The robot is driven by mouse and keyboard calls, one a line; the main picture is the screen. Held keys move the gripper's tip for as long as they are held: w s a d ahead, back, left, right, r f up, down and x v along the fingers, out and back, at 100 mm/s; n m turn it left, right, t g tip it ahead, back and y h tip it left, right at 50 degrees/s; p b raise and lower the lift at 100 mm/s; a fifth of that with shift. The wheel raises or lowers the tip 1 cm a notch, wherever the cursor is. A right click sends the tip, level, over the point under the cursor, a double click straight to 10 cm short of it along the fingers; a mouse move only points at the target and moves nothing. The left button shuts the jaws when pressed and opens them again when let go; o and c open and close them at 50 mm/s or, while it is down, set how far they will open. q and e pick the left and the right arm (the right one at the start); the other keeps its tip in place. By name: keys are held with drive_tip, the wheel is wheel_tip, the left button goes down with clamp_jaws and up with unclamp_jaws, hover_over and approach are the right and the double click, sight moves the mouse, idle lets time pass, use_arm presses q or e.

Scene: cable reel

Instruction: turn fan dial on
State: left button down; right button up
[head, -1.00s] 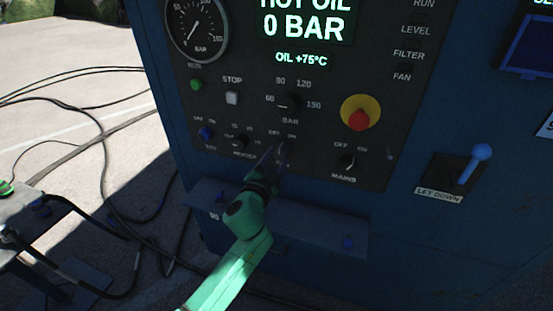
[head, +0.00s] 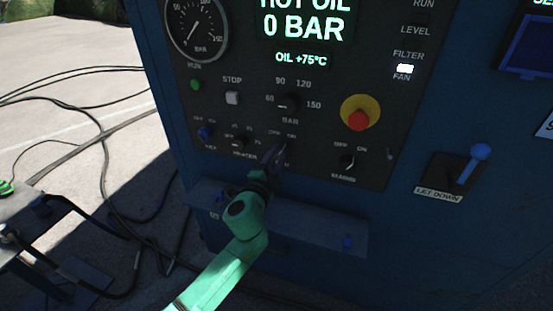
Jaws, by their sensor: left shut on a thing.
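The fan dial (head: 283,148) sits low on the dark control panel, between the heater dial and the mains dial. It is mostly hidden behind my left gripper (head: 273,156), whose fingers are shut on it. The green left arm reaches up from the bottom of the head view. The FAN indicator lamp (head: 404,69) at the panel's upper right is lit white. My right gripper is not in the head view.
The mains dial (head: 347,160) is to the right, below the red emergency button (head: 359,119). The heater dial (head: 239,141) is close on the left. A blue ledge (head: 310,229) juts out below the panel. A lever (head: 470,165) stands at the far right.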

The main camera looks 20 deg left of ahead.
use_arm(q)
drive_tip(key=shift+f, duration=0.1)
drive_tip(key=shift+c, duration=1.5)
unclamp_jaws()
drive_tip(key=s+b, duration=0.2)
drive_tip(key=s, duration=1.2)
drive_tip(key=shift+s+a+b, duration=0.3)
drive_tip(key=shift+a+b, duration=0.1)
drive_tip(key=shift+a, duration=0.05)
